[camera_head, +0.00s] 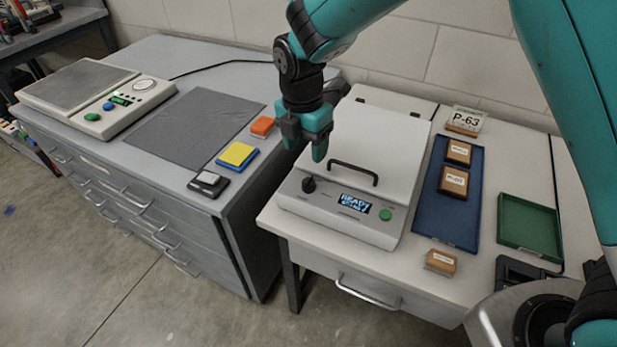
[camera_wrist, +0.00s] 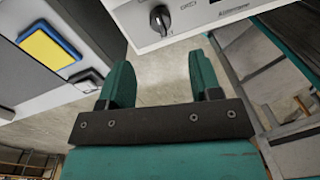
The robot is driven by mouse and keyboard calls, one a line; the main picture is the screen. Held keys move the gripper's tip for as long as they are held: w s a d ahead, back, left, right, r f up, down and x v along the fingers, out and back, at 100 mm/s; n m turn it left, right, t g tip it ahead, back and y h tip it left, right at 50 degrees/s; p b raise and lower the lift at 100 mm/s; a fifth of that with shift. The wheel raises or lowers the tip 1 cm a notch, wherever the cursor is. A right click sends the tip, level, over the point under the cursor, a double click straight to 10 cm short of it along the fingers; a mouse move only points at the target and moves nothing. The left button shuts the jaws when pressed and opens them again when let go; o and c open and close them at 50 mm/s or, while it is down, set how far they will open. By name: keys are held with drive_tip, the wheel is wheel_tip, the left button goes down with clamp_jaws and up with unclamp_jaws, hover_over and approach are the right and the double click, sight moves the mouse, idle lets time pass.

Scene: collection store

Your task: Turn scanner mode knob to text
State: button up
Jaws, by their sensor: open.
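The scanner (camera_head: 345,195) is a white box with a lid, a black handle and a sloped front panel, standing on the white table. Its black mode knob (camera_head: 308,184) is at the left of the panel. A lit display reads READY, with a green button (camera_head: 385,214) to its right. In the wrist view the knob (camera_wrist: 160,19) is at the top, with a pale pointer mark; its setting is too small to read.
A blue tray (camera_head: 447,215) with wooden blocks lies right of the scanner, and a green tray (camera_head: 529,225) further right. A loose block (camera_head: 440,262) sits near the front edge. The grey cabinet (camera_head: 175,190) at left holds a scale (camera_head: 95,98) and coloured pads.

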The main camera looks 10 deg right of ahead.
sight(308, 178)
drive_tip(key=f, duration=0.9)
drive_tip(key=shift+s+d+f+p, duration=0.2)
drive_tip(key=shift+f+p, duration=0.15)
drive_tip(key=shift+f, duration=0.05)
drive_tip(key=c, duration=0.9)
drive_tip(key=shift+c, duration=0.2)
